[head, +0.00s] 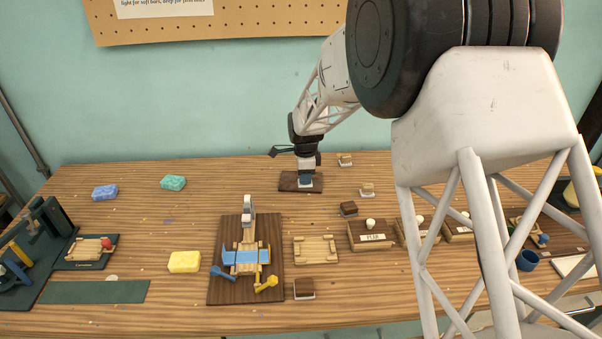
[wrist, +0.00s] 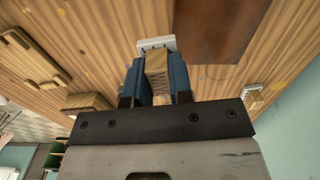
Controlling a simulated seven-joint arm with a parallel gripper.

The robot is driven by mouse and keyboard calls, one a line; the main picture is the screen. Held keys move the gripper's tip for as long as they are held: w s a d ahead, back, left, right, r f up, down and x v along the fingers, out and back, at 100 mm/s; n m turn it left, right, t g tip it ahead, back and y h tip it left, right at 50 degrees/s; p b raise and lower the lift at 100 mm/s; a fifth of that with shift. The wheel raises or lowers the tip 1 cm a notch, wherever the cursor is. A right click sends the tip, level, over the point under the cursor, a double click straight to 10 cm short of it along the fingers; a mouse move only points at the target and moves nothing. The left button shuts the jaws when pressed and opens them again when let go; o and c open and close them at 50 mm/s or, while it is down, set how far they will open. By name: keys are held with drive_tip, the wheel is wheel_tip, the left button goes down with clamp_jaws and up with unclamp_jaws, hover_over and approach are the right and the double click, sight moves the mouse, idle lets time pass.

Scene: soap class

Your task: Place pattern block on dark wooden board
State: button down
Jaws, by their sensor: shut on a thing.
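My gripper (wrist: 158,80) has its blue fingers shut on the pattern block (wrist: 157,62), a light wooden block with a white plate at its far end. In the head view my gripper (head: 305,177) appears over the plain dark wooden board (head: 286,182) at the back of the table. The wrist view shows a dark board (wrist: 222,28) just beyond and right of the block. I cannot tell whether the block touches it. The fingers partly hide the block.
A pale slatted tray (head: 316,250) and a larger dark board with a press (head: 216,278) lie nearer. Sponges (head: 173,182) lie left. The table between is mostly clear.

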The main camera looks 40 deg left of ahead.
drive_tip(key=shift+w+a+f, duration=0.15)
drive_tip(key=shift+w+a, duration=1.05)
drive_tip(key=shift+a, duration=0.25)
drive_tip(key=shift+w+a+f, duration=0.15)
drive_tip(key=shift+w+a, duration=1)
drive_tip(key=shift+a, duration=0.25)
drive_tip(key=shift+f, duration=1.75)
drive_tip(key=shift+f, duration=0.1)
drive_tip(key=c, duration=1)
unclamp_jaws()
wheel_tip(320, 180, up, 12)
drive_tip(key=shift+r, duration=0.1)
